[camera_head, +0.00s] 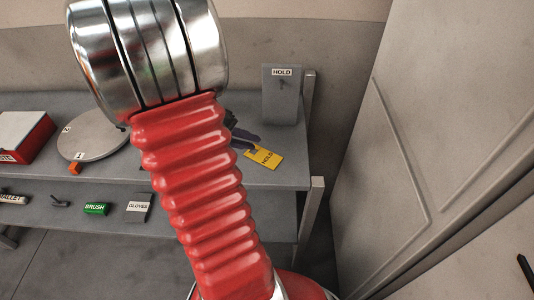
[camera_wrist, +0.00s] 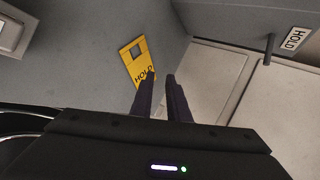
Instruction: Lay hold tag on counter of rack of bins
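The yellow hold tag (camera_head: 264,158) lies on the grey counter (camera_head: 285,178) of the rack, near its right end. In the wrist view the tag (camera_wrist: 133,55) shows a dark square at its far end and the word HOLD at its near end. My gripper (camera_head: 246,140) is just left of the tag in the head view, partly hidden behind my arm. In the wrist view my gripper's (camera_wrist: 161,76) two dark fingers are apart with nothing visible between them. The left fingertip overlaps the tag's lettered end; I cannot tell whether they touch.
A grey upright board with a HOLD label (camera_head: 282,72) and a peg stands at the counter's back right. A round plate (camera_head: 92,137) and a red box (camera_head: 30,138) are on the left. Labelled bins, BRUSH (camera_head: 95,209) and GLOVES (camera_head: 138,207), are below. A wall panel (camera_head: 400,150) closes the right side.

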